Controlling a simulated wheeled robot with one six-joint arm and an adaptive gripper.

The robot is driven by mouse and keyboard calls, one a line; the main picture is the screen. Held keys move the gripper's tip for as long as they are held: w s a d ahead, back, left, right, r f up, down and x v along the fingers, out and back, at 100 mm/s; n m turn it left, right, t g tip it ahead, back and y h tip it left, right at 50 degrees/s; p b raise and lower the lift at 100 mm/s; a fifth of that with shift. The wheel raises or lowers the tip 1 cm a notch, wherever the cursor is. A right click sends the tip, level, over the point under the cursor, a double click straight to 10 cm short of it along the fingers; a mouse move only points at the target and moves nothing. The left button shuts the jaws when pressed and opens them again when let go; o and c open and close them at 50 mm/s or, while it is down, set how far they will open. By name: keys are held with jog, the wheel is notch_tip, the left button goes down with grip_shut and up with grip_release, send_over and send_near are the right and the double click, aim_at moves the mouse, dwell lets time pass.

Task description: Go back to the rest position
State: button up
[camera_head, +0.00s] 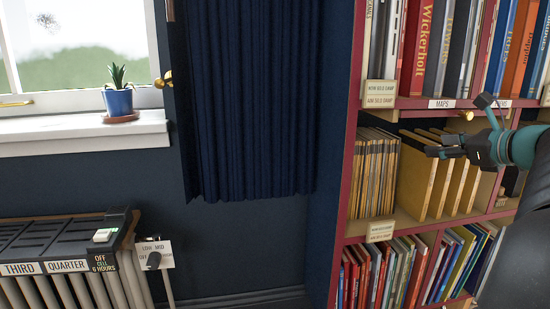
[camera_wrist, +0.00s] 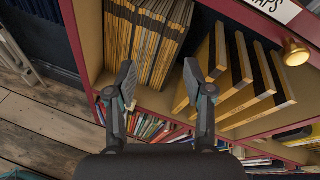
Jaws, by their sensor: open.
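My gripper (camera_head: 447,146) is at the right of the head view, in front of the middle shelf of a red-framed bookcase. In the wrist view my gripper (camera_wrist: 165,88) shows two dark fingers spread apart with nothing between them. Beyond the fingers stand a row of thin tan volumes (camera_wrist: 160,40) and several tan slabs with dark faces (camera_wrist: 250,95), leaning with gaps between them. The tan volumes (camera_head: 374,175) and leaning slabs (camera_head: 459,188) also show in the head view. I cannot tell whether a fingertip touches a slab.
The bookcase frame (camera_head: 347,200) has full shelves above and below. A brass knob (camera_head: 466,115) juts from the shelf edge. At left are a radiator (camera_head: 70,265), a window sill (camera_head: 80,135) with a potted plant (camera_head: 118,100), and a dark blue curtain (camera_head: 250,100). Wooden floor (camera_wrist: 35,125) is bare.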

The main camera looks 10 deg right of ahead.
jog(key=s+a+f+n+g, duration=0.2)
jog(key=a+f+n, duration=0.2)
jog(key=a, duration=0.4)
jog(key=s+a+f+n+g+y, duration=0.1)
jog(key=a+f+n+g, duration=0.15)
jog(key=a+n, duration=0.4)
jog(key=s+a+f+n+g, duration=0.2)
jog(key=a+f, duration=0.3)
jog(key=a, duration=0.4)
jog(key=s+a+f+n+g+h, duration=0.1)
jog(key=s+a+f+n, duration=0.3)
jog(key=s+f+n, duration=0.2)
jog(key=s+a+f+n+g+h, duration=0.1)
jog(key=s+a+f+n+h, duration=0.1)
jog(key=s+a+f+n, duration=0.3)
jog(key=shift+s+f+n+g+h+p, duration=0.35)
jog(key=shift+s+f+n, duration=0.3)
jog(key=shift+s+n, duration=1.95)
jog(key=shift+w+n, duration=0.65)
